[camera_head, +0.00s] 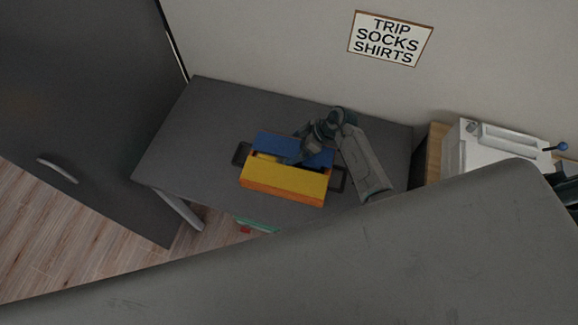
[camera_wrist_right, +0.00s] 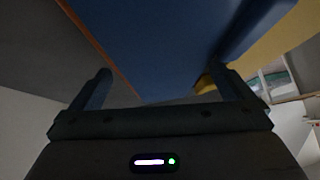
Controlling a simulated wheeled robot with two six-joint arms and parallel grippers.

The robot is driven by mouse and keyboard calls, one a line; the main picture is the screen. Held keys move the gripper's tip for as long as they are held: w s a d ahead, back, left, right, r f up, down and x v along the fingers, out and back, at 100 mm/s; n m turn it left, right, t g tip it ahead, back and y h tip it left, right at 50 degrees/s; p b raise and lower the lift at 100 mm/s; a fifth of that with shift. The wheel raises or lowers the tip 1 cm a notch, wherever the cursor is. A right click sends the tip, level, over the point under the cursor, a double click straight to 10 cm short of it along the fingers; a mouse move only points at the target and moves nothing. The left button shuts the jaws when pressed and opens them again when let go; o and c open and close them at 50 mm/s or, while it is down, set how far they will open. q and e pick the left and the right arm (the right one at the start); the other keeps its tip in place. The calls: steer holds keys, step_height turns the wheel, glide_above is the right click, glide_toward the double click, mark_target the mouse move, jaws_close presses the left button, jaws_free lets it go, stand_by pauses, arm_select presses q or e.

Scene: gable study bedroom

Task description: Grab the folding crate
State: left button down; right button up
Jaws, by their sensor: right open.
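The folding crate (camera_head: 285,183) stands on the dark grey table (camera_head: 215,115). It has a yellow front wall, a blue back wall and dark loop handles at its left and right ends. My right gripper (camera_head: 296,158) is at the crate's blue back wall and hides part of it. In the right wrist view, the open fingers of my right gripper (camera_wrist_right: 165,88) stand on either side of the blue wall (camera_wrist_right: 165,45). I cannot tell whether they touch it. The yellow part shows at the right there. My left gripper is not in view.
A dark door panel (camera_head: 85,100) with a handle is at the left. A white machine (camera_head: 485,150) stands on wood at the right. A sign (camera_head: 390,38) hangs on the wall. The table's left part is clear. A large grey surface fills the lower right.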

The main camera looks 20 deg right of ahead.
steer(key=c, duration=2)
steer(key=shift+r, duration=0.15)
steer(key=shift+w+r, duration=0.1)
steer(key=shift+r, duration=0.05)
